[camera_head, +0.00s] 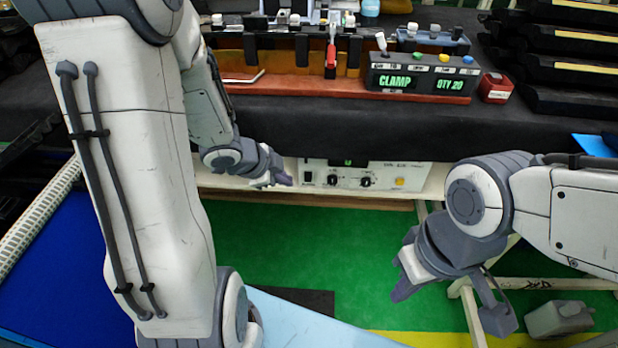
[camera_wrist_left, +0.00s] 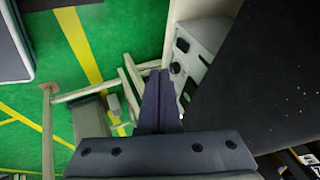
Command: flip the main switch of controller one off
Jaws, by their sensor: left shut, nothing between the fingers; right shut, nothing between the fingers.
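The controller (camera_head: 412,176) is a white box under the front edge of the bench, with a green display, two black knobs and a yellow button. A small dark switch (camera_head: 307,177) sits at the left end of its panel. My left gripper (camera_head: 284,181) is shut and empty, just left of that switch; contact cannot be told. In the left wrist view my shut fingers (camera_wrist_left: 157,98) lie beside the controller's panel (camera_wrist_left: 204,42), partly covering what is behind them. My right gripper (camera_head: 398,287) is shut and empty, lower right of the controller, above the floor.
The bench's dark front (camera_head: 330,130) hangs over the controller. On the bench stand a CLAMP display box (camera_head: 420,82) and a red container (camera_head: 496,88). A pale frame leg (camera_head: 472,315) and a grey jug (camera_head: 558,318) are near my right arm. Green floor lies open below.

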